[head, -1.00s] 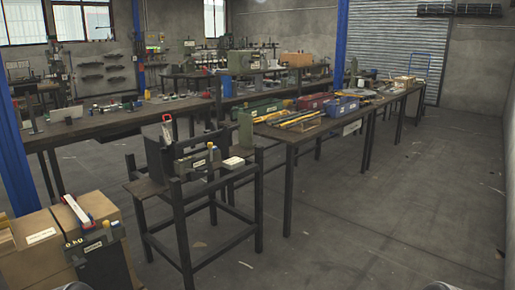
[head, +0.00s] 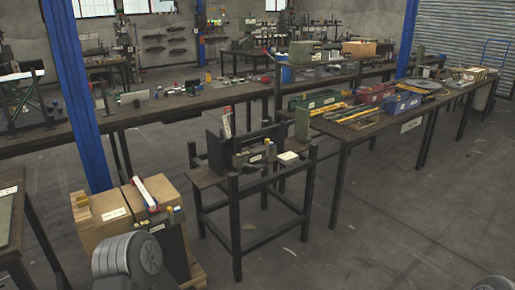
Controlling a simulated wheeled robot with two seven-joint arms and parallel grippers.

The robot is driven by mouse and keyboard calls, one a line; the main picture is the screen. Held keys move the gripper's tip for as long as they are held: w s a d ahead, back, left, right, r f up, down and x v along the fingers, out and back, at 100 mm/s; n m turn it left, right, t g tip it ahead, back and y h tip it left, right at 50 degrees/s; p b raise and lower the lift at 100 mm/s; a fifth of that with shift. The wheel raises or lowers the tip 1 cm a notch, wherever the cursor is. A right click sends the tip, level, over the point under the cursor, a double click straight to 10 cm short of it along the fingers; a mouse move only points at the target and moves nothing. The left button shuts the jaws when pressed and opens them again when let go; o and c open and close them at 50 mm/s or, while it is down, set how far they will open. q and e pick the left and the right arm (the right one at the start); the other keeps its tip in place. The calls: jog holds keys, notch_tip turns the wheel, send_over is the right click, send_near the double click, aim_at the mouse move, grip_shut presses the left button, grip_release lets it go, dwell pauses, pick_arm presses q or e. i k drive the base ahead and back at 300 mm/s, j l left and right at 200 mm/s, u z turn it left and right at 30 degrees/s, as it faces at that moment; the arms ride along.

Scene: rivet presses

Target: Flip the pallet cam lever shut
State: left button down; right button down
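A red-and-white lever (head: 146,192) lies tilted on a dark labelled unit (head: 174,248) that stands with cardboard boxes (head: 103,220) on a wooden pallet at the lower left. A second red-and-white lever (head: 227,123) stands nearly upright on a grey-green labelled unit (head: 256,155) on a small dark stand. I cannot read the labels, so I cannot tell from them which is the pallet cam lever. Neither gripper shows; only grey rounded parts of my arms are at the bottom left and bottom right.
The small stand (head: 237,188) has open legs and also bears a white block (head: 288,157). A long bench (head: 345,133) with toolboxes runs to the right. A blue post (head: 86,130) rises behind the boxes. Clear floor (head: 385,225) lies at the right.

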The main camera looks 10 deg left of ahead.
aim_at(169, 209)
jog(key=i+j+z, duration=0.1)
jog(key=i+j, duration=0.95)
jog(key=j, duration=0.15)
jog(key=z, duration=0.05)
